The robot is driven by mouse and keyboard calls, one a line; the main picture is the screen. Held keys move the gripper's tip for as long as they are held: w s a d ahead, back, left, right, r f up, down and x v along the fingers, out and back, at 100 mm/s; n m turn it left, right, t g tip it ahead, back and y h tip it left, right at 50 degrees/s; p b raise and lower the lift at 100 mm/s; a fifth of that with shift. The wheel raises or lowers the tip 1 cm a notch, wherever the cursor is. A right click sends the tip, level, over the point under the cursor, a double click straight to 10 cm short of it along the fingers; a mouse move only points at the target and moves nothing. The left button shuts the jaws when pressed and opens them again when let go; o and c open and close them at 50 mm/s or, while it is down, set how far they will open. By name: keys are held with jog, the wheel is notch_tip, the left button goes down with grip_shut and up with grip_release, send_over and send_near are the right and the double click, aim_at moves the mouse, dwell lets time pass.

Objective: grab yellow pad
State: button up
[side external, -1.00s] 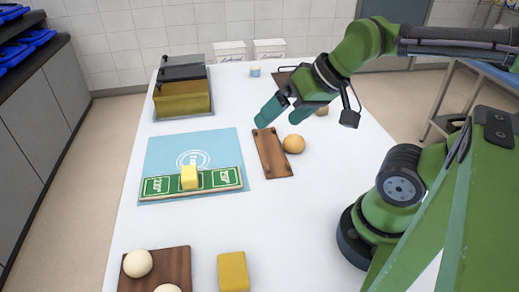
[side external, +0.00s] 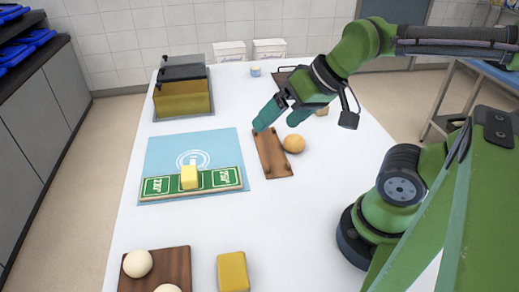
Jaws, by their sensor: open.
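A yellow pad-like block (side external: 233,272) lies on the white table at the front edge of the picture, right of a dark wooden board. A smaller yellow block (side external: 189,177) stands on a green strip with white markings (side external: 221,178), which lies on a blue mat (side external: 165,155). My gripper (side external: 279,120) is open, with its green fingers pointing down above the far end of a brown wooden board (side external: 272,160). It is well behind and to the right of both yellow things. I see nothing between its fingers.
A tan ball (side external: 294,144) sits beside the brown board. Pale balls (side external: 137,264) sit on a front board (side external: 176,261). A box-like oven (side external: 183,100) stands at the back left.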

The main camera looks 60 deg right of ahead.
jog(key=a+f+n+g, duration=0.3)
jog(key=a+f+g, duration=0.1)
jog(key=a, duration=0.6)
jog(key=m+g+h, duration=0.2)
jog(key=m+g, duration=0.1)
jog(key=m, duration=0.5)
send_over(232, 270)
notch_tip(232, 270, down, 4)
notch_tip(232, 270, down, 16)
jog(key=shift+r, duration=0.1)
jog(key=c, duration=1)
